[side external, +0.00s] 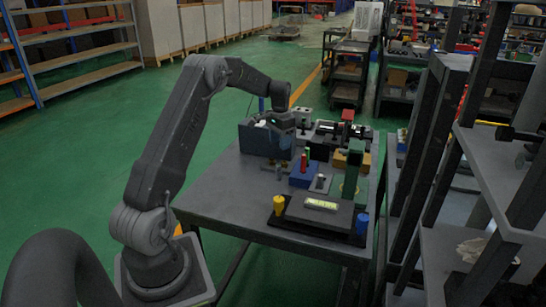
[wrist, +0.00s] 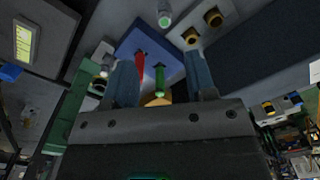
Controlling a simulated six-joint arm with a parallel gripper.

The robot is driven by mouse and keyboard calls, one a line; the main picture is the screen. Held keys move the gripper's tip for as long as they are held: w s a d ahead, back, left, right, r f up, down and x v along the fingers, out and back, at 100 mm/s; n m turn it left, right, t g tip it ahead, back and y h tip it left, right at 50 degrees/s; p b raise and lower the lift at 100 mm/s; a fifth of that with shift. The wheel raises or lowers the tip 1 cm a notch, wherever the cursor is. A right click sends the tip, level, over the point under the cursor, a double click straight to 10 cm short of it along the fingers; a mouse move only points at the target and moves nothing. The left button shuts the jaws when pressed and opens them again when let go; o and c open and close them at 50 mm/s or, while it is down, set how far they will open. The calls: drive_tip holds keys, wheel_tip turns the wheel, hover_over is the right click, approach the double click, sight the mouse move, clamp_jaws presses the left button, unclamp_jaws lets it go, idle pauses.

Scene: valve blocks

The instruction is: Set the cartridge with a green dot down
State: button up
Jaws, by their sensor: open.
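A pale cylindrical cartridge with a green dot (wrist: 164,18) on its end stands on the grey table near the top of the wrist view. A small silver cylinder, likely the same cartridge (side external: 278,172), stands left of the blue block (side external: 303,174) in the side view; its dot is too small to see there. My gripper (wrist: 160,66) is open. Its two fingers are apart, with nothing visibly held between them. The cartridge is beyond the fingertips, not touching them. In the side view my gripper (side external: 288,136) hangs above the table near the blue bin.
The blue block holds a red peg (wrist: 140,60) and a green peg (wrist: 160,78). Two brass-ended cylinders (wrist: 213,17) are nearby. A blue bin (side external: 258,141), a green column (side external: 351,166) and a dark panel with display (side external: 300,213) crowd the table (side external: 215,195). Its front left is clear.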

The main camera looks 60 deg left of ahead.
drive_tip(key=s+d+r+m+t+y, duration=0.1)
drive_tip(key=s+d+r, duration=0.2)
drive_tip(key=d+r, duration=0.65)
drive_tip(key=s+d+r+t, duration=0.25)
drive_tip(key=d+r, duration=0.35)
drive_tip(key=d, duration=0.7)
drive_tip(key=s+d+t+h, duration=0.1)
drive_tip(key=s+d+t, duration=0.1)
drive_tip(key=s+d, duration=1.2)
drive_tip(key=s, duration=0.3)
drive_tip(key=shift+s+m, duration=0.15)
drive_tip(key=shift+m, duration=0.25)
drive_tip(key=shift+o, duration=0.3)
drive_tip(key=shift+s+d+f, duration=0.15)
drive_tip(key=shift+s+f, duration=0.05)
drive_tip(key=shift+s, duration=0.2)
